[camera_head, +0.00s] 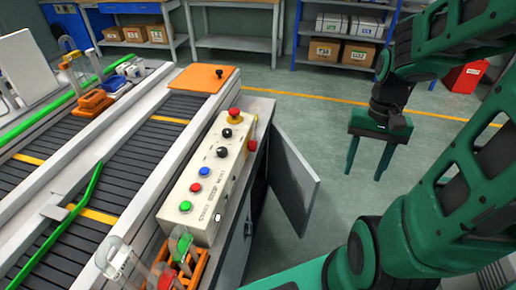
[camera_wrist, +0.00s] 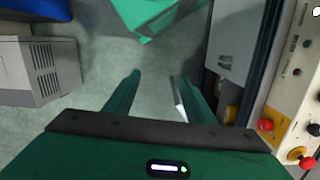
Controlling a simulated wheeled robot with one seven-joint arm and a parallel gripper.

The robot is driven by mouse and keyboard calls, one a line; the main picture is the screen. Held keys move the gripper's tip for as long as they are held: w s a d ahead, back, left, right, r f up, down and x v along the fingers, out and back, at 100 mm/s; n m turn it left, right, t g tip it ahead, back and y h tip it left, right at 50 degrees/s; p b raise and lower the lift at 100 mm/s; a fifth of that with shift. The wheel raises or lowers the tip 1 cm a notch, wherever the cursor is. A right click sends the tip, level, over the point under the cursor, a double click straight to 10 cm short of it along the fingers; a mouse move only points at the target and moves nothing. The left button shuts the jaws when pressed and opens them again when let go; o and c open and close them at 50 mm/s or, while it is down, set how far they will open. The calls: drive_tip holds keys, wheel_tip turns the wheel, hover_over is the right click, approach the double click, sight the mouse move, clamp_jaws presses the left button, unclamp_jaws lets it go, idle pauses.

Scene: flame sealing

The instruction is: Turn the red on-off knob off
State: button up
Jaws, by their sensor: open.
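The red knob (camera_head: 252,145) sits on the right side of the control box, near its far end. My gripper (camera_head: 367,172) is well to the right of the box, pointing down over clear floor. In the wrist view its two green fingers (camera_wrist: 158,98) are wide apart with nothing between them. It is not touching the knob.
The control box (camera_head: 185,195) carries green, red and blue buttons, black knobs and a red mushroom button (camera_head: 234,115) on yellow. An open grey cabinet door (camera_head: 296,182) juts out between box and gripper. Conveyors (camera_head: 120,170) lie left. Shelves with boxes (camera_head: 340,50) stand behind.

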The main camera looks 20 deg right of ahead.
drive_tip(key=w+a+f+m+g+y, duration=0.15)
drive_tip(key=w+f+m+y, duration=0.35)
drive_tip(key=f, duration=0.7)
drive_tip(key=m+t+y, duration=0.9)
drive_tip(key=m+t, duration=0.3)
drive_tip(key=t, duration=0.1)
approach(252, 146)
drive_tip(key=w+a, duration=0.1)
drive_tip(key=w, duration=0.1)
drive_tip(key=w+a+f, duration=0.1)
drive_tip(key=w+a, duration=0.3)
drive_tip(key=shift+a+f, duration=0.25)
drive_tip(key=shift+f, duration=0.15)
drive_tip(key=c, duration=1.1)
